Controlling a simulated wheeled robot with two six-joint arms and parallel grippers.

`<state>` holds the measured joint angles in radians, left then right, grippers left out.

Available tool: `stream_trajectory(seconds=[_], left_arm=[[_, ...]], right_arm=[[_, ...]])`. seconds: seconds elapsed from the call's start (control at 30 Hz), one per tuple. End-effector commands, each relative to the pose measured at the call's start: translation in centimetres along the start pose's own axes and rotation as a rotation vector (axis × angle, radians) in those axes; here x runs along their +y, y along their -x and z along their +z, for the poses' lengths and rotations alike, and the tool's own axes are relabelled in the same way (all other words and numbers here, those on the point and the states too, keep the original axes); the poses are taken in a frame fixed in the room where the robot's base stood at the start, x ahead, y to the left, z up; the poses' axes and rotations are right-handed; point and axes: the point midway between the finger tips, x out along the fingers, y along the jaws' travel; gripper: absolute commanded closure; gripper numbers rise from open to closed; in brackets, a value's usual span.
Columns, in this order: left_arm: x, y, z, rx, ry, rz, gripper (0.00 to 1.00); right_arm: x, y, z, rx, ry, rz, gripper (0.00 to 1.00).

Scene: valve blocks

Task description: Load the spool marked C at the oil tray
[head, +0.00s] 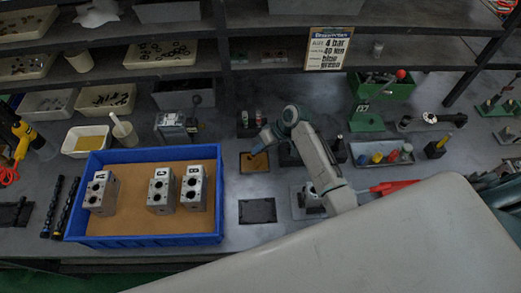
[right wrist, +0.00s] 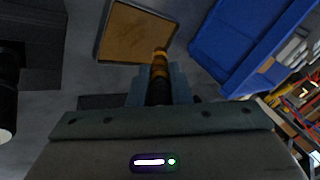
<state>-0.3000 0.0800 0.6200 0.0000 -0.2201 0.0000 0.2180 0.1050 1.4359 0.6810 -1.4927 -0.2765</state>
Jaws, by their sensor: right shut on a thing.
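My right gripper (head: 262,144) is just behind the small dark-rimmed oil tray (head: 254,168), which has a flat amber-brown inside. In the right wrist view my right gripper (right wrist: 158,75) is shut on a spool (right wrist: 159,65), dark with amber-orange bands, its tip pointing toward the oil tray (right wrist: 135,33). The spool's letter mark cannot be read. In the head view, three grey valve blocks with bores stand in a blue bin (head: 150,241): block A (head: 101,193), block C (head: 161,190) and block B (head: 194,187). My left gripper is not in view.
A dark flat pad (head: 257,211) lies in front of the oil tray. A metal tray (head: 381,153) with colored parts is at the right. A white tub (head: 86,140) stands behind the blue bin. A sign (head: 328,48) hangs on the shelf.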

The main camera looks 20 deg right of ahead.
Motion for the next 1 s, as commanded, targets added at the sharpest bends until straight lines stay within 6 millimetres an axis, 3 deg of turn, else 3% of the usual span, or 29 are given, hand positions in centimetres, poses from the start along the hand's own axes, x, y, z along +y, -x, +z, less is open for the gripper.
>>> stream_trajectory(seconds=[0.5, 1.0], left_arm=[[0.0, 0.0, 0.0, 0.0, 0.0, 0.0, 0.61], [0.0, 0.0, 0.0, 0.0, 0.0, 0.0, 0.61]], right_arm=[[-2.0, 3.4, -1.3, 0.002, 0.002, 0.0, 1.0], [-2.2, 3.8, -1.4, 0.001, 0.001, 0.0, 1.0]])
